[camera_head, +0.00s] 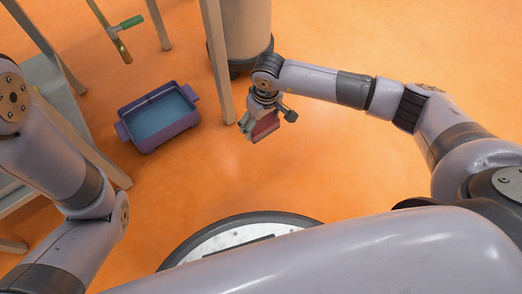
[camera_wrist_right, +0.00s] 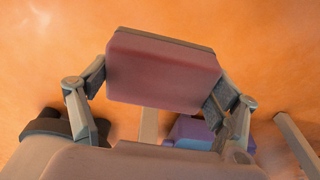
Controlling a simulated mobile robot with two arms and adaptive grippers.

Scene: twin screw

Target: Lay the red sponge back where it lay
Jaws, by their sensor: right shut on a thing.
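The red sponge (camera_head: 264,127) is held in my right gripper (camera_head: 266,117), above the orange floor in the head view. In the right wrist view the sponge (camera_wrist_right: 163,72) sits between the two fingers of the gripper (camera_wrist_right: 163,85), one on each short side. It has a dull red body and a darker, brownish layer along its far edge. My left arm comes in from the left in the head view, but its gripper is out of the picture.
A purple tub (camera_head: 157,117) with blue-grey contents stands on the floor left of the right gripper. A wooden leg (camera_head: 217,62) and a beige cylinder (camera_head: 246,30) stand behind. A green-handled tool (camera_head: 119,37) is at the upper left. The floor (camera_head: 215,180) in front is clear.

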